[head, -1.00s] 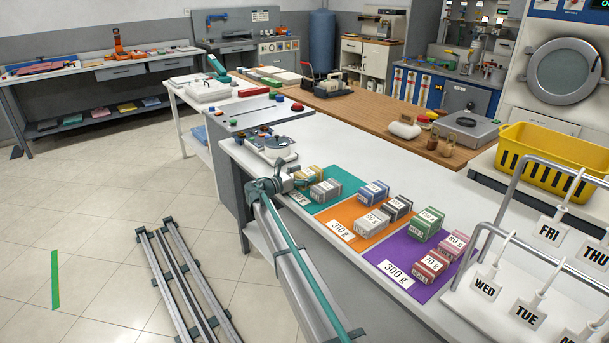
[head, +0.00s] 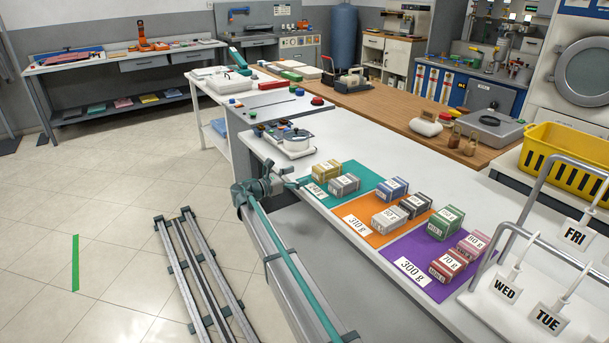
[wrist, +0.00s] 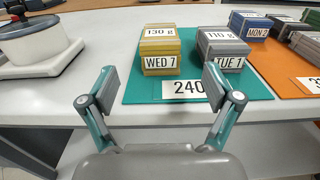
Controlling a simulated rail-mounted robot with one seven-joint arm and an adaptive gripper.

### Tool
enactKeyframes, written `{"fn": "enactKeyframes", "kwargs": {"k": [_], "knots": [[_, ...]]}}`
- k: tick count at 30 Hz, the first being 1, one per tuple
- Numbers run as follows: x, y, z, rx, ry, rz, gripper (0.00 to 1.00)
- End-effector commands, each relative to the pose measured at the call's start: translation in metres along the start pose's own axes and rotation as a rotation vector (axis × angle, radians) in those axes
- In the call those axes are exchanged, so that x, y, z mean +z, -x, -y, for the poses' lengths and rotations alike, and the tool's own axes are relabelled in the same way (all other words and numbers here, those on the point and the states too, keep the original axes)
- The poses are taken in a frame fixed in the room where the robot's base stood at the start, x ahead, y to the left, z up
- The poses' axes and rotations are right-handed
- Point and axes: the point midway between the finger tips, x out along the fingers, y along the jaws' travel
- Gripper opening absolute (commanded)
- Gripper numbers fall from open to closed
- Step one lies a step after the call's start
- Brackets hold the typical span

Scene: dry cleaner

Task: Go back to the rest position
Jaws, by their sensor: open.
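My gripper (wrist: 161,88) is open and empty in the wrist view, its two fingers spread apart in front of the teal mat (wrist: 148,95). In the head view my gripper (head: 292,183) is at the counter's left edge, beside the mat with the 240 label. The fingers are small there.
An orange mat (head: 347,208) and a purple mat (head: 436,284) carry more boxes on the white counter (head: 470,185). A white pot-like device (head: 295,143) stands left of the teal mat. A metal rack (head: 545,200) with day tags is at right. Floor at left is mostly clear.

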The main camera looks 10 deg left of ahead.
Motion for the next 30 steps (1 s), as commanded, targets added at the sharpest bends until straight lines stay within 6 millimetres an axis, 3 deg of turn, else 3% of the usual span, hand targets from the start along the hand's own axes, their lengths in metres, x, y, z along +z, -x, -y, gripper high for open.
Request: {"fn": "enactKeyframes", "kwargs": {"k": [11,16,20,23,30], "knots": [[0.0,0.003,0.0,0.001,0.0,-0.001,0.89],[-0.021,0.019,-0.008,0.066,-0.039,-0.079,0.89],[-0.075,0.034,-0.001,0.141,-0.129,-0.248,0.89],[-0.131,0.022,0.035,0.11,-0.203,-0.368,0.89],[-0.241,-0.017,0.153,-0.097,-0.352,-0.555,0.89]]}}
